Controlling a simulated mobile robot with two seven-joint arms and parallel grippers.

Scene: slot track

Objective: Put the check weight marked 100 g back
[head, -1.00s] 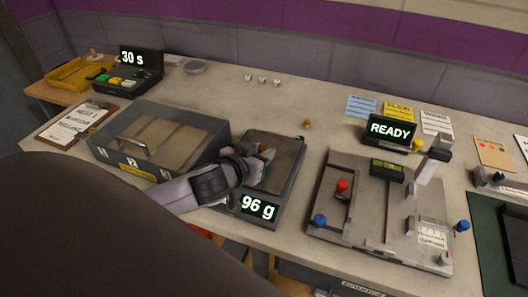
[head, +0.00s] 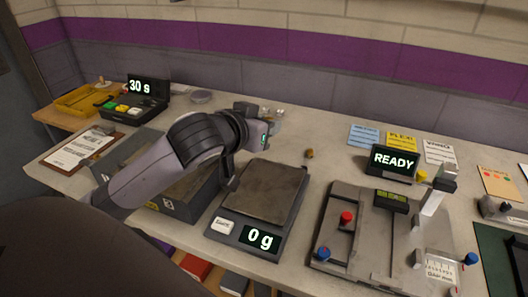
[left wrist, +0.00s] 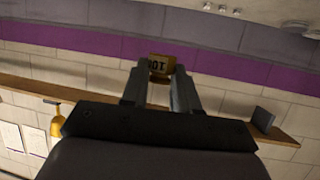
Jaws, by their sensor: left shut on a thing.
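My left gripper (head: 268,126) is raised over the bench behind the scale. In the left wrist view the left gripper (left wrist: 160,88) is shut on a brass-coloured weight (left wrist: 161,67); its dark marking is only partly readable, so I cannot confirm 100 g. In the head view I cannot make the held weight out. The scale (head: 240,222) has an empty plate (head: 265,190) and reads 0 g. A small brass weight (head: 309,154) stands alone on the bench behind the scale. My right gripper is not in view.
Small silvery pieces (head: 279,113) stand near the wall, partly behind my gripper. A grey box (head: 178,204) is left of the scale, under my arm. A fixture (head: 330,235) with a READY display (head: 394,160) stands right. The bench behind the scale is mostly clear.

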